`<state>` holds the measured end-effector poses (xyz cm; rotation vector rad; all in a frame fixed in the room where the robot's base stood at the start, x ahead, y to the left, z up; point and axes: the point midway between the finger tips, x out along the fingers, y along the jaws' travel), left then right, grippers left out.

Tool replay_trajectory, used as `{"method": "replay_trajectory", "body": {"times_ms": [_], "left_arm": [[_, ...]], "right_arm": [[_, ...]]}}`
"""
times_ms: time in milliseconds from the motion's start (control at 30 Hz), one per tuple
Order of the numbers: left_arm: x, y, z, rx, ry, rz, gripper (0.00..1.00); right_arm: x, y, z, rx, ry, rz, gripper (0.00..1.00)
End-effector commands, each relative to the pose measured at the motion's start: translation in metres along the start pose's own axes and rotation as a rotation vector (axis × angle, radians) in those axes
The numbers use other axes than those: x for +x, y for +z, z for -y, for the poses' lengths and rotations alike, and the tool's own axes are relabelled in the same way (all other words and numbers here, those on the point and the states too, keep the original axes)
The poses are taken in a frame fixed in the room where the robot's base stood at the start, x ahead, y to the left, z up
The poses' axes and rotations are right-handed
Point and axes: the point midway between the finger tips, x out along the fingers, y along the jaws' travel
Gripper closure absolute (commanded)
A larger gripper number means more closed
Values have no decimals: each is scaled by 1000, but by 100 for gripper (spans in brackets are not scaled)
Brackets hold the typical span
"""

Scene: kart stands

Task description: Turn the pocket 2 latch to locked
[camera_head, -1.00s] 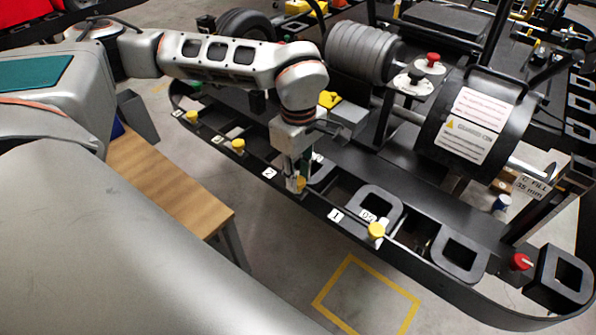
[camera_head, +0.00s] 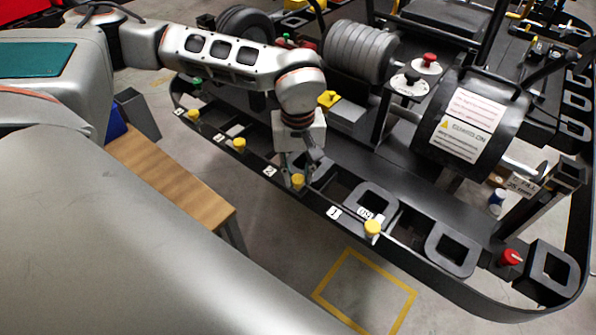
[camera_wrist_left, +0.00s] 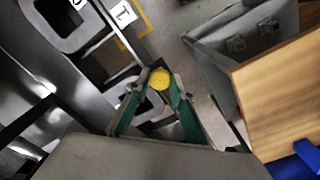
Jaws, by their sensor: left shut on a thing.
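The pocket 2 latch has a round yellow knob (camera_head: 297,182) on the black front rail, just right of the white "2" label (camera_head: 268,171). My left gripper (camera_head: 298,177) comes down on this knob from above, with its fingers on either side of it. In the left wrist view, the yellow knob (camera_wrist_left: 160,78) sits between the tips of the left gripper (camera_wrist_left: 161,81), which is shut on it. The latch's locked or unlocked marking cannot be made out. My right gripper is not in view.
Another yellow knob (camera_head: 372,228) stands by the "1" label (camera_head: 333,212), and one (camera_head: 239,145) stands farther left along the rail. A red knob (camera_head: 511,257) is at the right end. A wooden bench (camera_head: 180,190) stands in front of the rail, left of the gripper.

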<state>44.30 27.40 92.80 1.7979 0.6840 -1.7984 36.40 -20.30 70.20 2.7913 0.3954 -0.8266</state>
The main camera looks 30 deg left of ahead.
Motion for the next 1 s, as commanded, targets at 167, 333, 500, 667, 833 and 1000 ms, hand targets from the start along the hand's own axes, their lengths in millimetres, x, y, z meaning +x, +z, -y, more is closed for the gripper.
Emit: {"method": "replay_trajectory", "body": {"times_ms": [167, 333, 500, 667, 833, 1000], "left_arm": [[-1, 0, 0, 30, 1, 0, 98], [0, 0, 0, 37, 1, 0, 98], [0, 0, 0, 37, 1, -1, 98], [0, 0, 0, 37, 1, -1, 60], [0, 0, 0, 36, 1, 0, 60], [-1, 0, 0, 35, 1, 0, 60]], "right_arm": [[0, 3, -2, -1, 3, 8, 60], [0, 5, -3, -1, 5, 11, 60], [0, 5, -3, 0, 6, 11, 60], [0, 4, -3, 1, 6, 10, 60], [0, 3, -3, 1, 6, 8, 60], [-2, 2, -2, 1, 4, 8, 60]]}}
